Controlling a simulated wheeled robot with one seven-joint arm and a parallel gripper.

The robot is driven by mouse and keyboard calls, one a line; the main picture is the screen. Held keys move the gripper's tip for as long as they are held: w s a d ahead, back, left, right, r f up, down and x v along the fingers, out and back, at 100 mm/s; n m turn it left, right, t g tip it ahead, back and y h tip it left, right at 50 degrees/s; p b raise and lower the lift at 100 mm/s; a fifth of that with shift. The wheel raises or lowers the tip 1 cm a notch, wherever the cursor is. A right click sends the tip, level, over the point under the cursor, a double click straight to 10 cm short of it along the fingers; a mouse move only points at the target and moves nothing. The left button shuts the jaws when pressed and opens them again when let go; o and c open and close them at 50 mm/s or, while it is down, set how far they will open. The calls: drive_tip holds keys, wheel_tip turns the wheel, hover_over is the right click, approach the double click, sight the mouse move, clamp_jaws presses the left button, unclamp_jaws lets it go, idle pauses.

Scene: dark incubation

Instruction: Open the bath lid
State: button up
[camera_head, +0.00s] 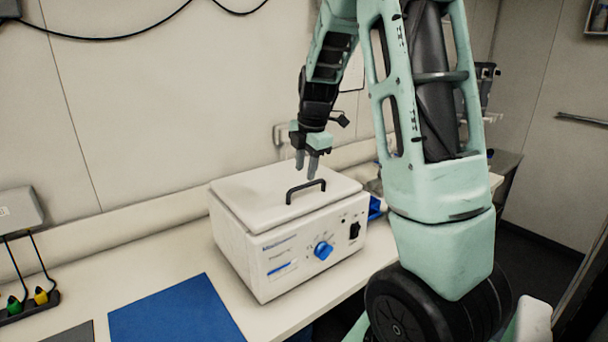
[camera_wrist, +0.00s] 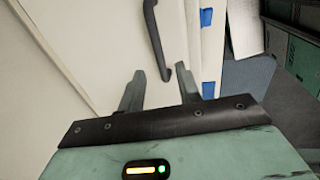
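The white water bath (camera_head: 300,257) stands on the bench with its flat white lid (camera_head: 250,193) lying shut on top. A black bar handle (camera_head: 306,188) rises from the lid near its front edge. The handle also shows in the wrist view (camera_wrist: 155,40), beyond the fingertips. My gripper (camera_head: 306,170) points down above the lid, just behind and above the handle, and looks clear of it.
A blue mat (camera_head: 175,312) lies on the bench left of the bath. A power strip with green and yellow plugs (camera_head: 28,306) is at far left. A blue object (camera_head: 375,207) sits right of the bath. The wall runs close behind the bench.

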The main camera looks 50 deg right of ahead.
sight(303, 185)
drive_tip(key=shift+w+f+p, duration=0.2)
drive_tip(key=shift+f, duration=0.85)
drive_tip(key=shift+w+f+p, duration=0.15)
drive_tip(key=shift+f, duration=0.85)
drive_tip(key=shift+c, duration=0.3)
